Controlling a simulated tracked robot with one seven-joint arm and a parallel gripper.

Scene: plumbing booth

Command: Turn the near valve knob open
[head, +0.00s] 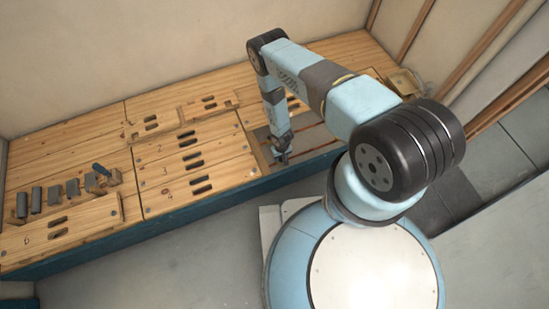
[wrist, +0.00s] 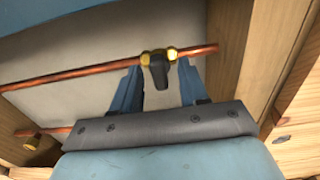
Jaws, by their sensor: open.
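In the wrist view, a valve with a dark knob (wrist: 158,72) and brass fittings sits on a copper pipe (wrist: 75,77) that runs across the picture. My gripper (wrist: 159,75) is open, with one blue finger on each side of the knob. I cannot tell whether either finger touches it. A second brass fitting (wrist: 28,139) on a lower pipe shows at the left, partly cut off. In the head view my gripper (head: 282,157) reaches down into an opening in the wooden deck; the valve is hidden there.
Wooden deck panels (head: 190,165) with slots surround the opening. Wooden walls (wrist: 228,55) close in on the right in the wrist view.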

